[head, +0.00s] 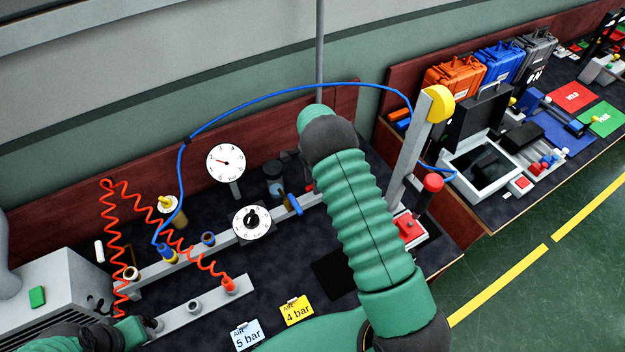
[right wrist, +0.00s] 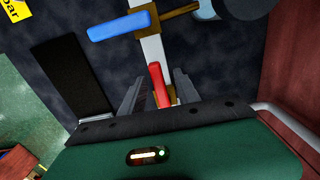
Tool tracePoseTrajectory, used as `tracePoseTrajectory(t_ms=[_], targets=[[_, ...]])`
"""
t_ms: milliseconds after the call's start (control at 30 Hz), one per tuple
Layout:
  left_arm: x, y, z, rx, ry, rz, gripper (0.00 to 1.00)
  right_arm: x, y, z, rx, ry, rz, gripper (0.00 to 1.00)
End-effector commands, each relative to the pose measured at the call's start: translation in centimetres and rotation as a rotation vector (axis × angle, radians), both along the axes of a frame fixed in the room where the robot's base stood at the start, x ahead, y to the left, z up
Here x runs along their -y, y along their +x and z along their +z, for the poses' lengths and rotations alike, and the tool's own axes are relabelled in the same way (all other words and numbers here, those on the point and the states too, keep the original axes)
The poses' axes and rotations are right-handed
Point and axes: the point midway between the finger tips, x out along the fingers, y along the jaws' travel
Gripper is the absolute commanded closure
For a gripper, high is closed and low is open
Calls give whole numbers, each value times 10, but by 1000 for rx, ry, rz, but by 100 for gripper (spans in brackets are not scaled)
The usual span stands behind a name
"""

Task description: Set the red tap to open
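The red tap (right wrist: 158,84) shows in the right wrist view, its handle lying roughly along the pale rail (right wrist: 152,47). My right gripper (right wrist: 159,77) has its two fingers apart, one on each side of the red handle, with gaps visible. I cannot tell how far above the handle the fingertips are. In the head view my right arm hides most of the red tap, and only a dark part of the right gripper (head: 293,157) shows beside the arm. My left arm shows at the bottom left; its fingers cannot be made out.
A blue tap handle (right wrist: 120,26) lies across the rail close by; it also shows in the head view (head: 294,204). A white gauge (head: 225,162), a round dial (head: 251,222) and coiled orange hose (head: 112,245) stand left. A grey post (head: 407,150) stands right of my arm.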

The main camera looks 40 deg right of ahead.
Motion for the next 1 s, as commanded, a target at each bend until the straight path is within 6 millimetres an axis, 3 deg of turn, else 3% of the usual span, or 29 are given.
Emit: tracePoseTrajectory(t_ms=[167,500,700,1000], targets=[[0,0,-4,0,0,0,64,0,1,18,3,-1,0,62],[0,0,-18,0,0,0,64,0,3,114,6,-3,1,62],[0,0,-20,0,0,0,64,-1,3,156,2,-2,1,62],[0,0,-20,0,0,0,64,-1,2,168,-1,-1,0,62]])
